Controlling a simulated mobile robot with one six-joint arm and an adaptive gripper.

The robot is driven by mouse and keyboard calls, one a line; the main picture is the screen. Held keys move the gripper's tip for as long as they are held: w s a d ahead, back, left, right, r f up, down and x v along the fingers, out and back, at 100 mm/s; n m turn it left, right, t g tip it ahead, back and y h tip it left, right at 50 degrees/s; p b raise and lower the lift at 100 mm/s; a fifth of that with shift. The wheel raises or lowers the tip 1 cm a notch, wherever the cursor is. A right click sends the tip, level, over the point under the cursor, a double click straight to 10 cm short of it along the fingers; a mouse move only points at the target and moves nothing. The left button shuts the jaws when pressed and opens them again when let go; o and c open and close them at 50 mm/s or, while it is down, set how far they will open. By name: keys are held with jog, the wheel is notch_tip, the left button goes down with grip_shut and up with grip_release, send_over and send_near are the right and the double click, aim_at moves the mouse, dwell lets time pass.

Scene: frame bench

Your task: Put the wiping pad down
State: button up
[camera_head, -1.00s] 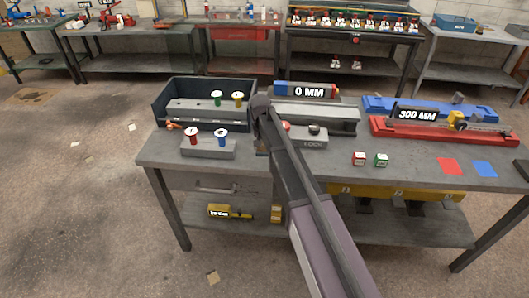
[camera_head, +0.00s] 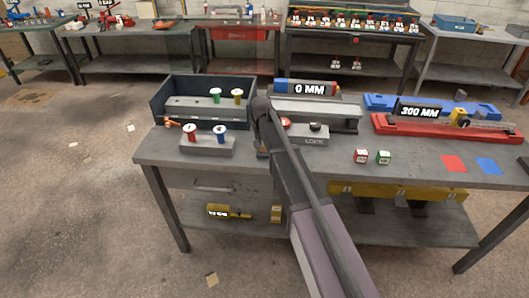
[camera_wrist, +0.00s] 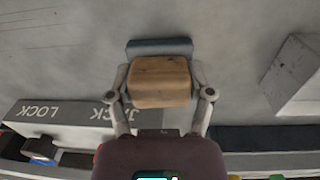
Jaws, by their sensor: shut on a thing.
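In the wrist view my gripper (camera_wrist: 160,90) is shut on the wiping pad, a block with a wooden tan body (camera_wrist: 160,80) and a blue-grey strip (camera_wrist: 158,47) along its far edge. The pad sits between the two fingers, over the grey bench top (camera_wrist: 220,28). I cannot tell whether it touches the bench. In the head view my arm hides most of the gripper and pad; only a small tan part of the pad (camera_head: 262,151) shows beside the arm, near the bench's front edge.
A grey block with red and blue spools (camera_head: 207,146) stands left of my arm. A grey LOCK box (camera_head: 308,138) is close on the right. A dark tray (camera_head: 160,112) is behind.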

jog(key=shift+f, duration=0.15)
jog(key=o, duration=1.3)
jog(key=shift+c, duration=0.2)
notch_tip(320, 180, up, 12)
jog(key=p, duration=1.2)
jog(key=shift+a, duration=0.3)
jog(key=shift+w, duration=0.1)
jog(key=s+d, duration=2.4)
jog(key=s, duration=0.2)
jog(key=shift+y, duration=0.3)
